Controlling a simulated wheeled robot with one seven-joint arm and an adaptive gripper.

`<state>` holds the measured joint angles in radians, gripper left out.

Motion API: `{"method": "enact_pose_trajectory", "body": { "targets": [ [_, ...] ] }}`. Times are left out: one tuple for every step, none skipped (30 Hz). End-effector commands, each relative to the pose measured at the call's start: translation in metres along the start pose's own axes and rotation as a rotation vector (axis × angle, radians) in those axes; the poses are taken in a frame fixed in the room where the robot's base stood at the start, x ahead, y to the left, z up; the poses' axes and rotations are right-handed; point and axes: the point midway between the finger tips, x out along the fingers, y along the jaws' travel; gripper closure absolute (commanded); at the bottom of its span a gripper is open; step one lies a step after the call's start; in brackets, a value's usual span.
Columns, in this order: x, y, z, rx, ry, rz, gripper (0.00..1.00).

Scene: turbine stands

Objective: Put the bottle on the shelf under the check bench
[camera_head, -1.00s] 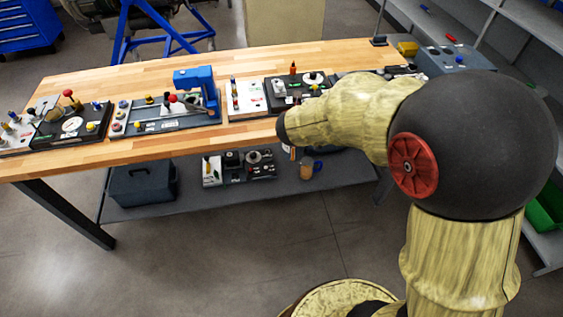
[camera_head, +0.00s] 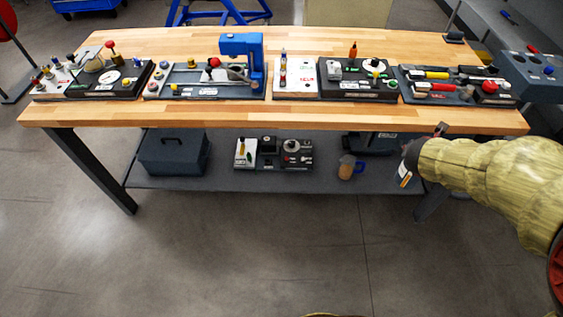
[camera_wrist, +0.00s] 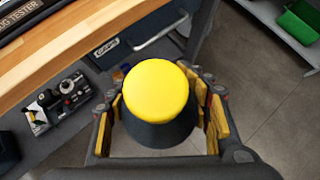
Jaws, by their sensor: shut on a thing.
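The bottle is in my gripper; its round yellow top (camera_wrist: 156,90) and dark body fill the middle of the wrist view. In the head view only its lower part, with a white and orange label (camera_head: 405,179), shows below my gripper (camera_head: 410,152). My gripper (camera_wrist: 160,125) is shut around the bottle, with yellow-padded fingers on both sides. The check bench (camera_head: 200,112) has a wooden top. Its dark grey lower shelf (camera_head: 215,181) lies under it. The bottle hangs in front of the shelf's right end, near the right bench leg.
Bare shelf shows between the toolbox and tray. Test boards line the bench top. The floor in front is clear.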

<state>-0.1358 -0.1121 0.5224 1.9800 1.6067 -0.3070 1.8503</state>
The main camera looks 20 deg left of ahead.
Motion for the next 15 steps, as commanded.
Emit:
{"method": "enact_pose_trajectory", "body": {
  "targets": [
    [0.009,0.0,-0.009,0.001,-0.001,-0.001,0.83],
    [0.012,-0.001,-0.011,0.002,-0.002,-0.003,0.83],
    [0.015,-0.001,-0.014,0.002,-0.005,-0.004,0.83],
    [0.018,-0.001,-0.015,0.002,-0.008,-0.006,0.83],
    [0.019,-0.002,-0.016,0.003,-0.01,-0.009,0.83],
    [0.018,-0.003,-0.013,0.005,-0.014,-0.012,0.83],
    [0.017,-0.003,-0.011,0.005,-0.016,-0.014,0.83],
    [0.015,-0.004,-0.009,0.004,-0.017,-0.016,0.83],
    [0.014,-0.004,-0.007,0.005,-0.02,-0.018,0.83],
    [0.013,-0.005,-0.006,0.007,-0.021,-0.02,0.83],
    [0.013,-0.005,-0.005,0.007,-0.022,-0.023,0.83],
    [0.012,-0.006,-0.004,0.008,-0.024,-0.026,0.83],
    [0.012,-0.007,-0.004,0.007,-0.025,-0.027,0.83],
    [0.012,-0.007,-0.003,0.007,-0.025,-0.028,0.83],
    [0.012,-0.007,-0.003,0.008,-0.026,-0.029,0.83]
  ]
}}
